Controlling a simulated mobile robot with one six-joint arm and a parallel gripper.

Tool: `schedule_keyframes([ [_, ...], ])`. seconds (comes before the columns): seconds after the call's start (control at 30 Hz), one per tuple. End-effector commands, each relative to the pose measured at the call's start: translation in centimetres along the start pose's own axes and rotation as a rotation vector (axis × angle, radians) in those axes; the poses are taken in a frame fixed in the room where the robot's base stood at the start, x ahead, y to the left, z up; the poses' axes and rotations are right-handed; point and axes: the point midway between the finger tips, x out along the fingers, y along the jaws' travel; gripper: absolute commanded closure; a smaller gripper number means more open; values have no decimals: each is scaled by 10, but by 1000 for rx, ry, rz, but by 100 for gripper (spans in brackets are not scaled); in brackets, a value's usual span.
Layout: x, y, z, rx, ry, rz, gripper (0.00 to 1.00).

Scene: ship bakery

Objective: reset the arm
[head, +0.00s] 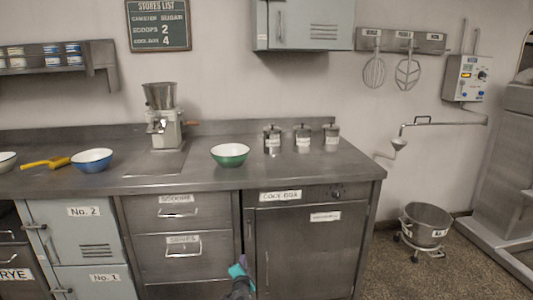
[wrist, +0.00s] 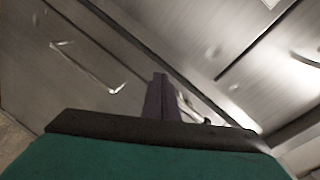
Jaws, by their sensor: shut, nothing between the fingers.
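My gripper (head: 241,262) shows at the bottom middle of the head view, teal and dark, low in front of the counter fronts. It is between the drawers and the cool box door. In the wrist view its fingers (wrist: 163,92) are together, with nothing between them. The picture there is tilted. Whether the fingers touch any front cannot be told.
The steel counter (head: 215,181) holds a green bowl (head: 230,155), a blue bowl (head: 92,161), a yellow scoop (head: 45,163), a mill (head: 163,125) and lidded canisters (head: 302,140). Drawers (head: 176,213) and the cool box door (head: 305,250) are shut. A wheeled bucket (head: 427,226) stands right.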

Motion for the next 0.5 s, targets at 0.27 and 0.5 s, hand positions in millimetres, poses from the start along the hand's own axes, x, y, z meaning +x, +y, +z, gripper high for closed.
schedule_keyframes([
  [0.27,-58,79,15,-198,-277,101,100],
  [0.5,-129,154,27,-346,-526,219,100],
])
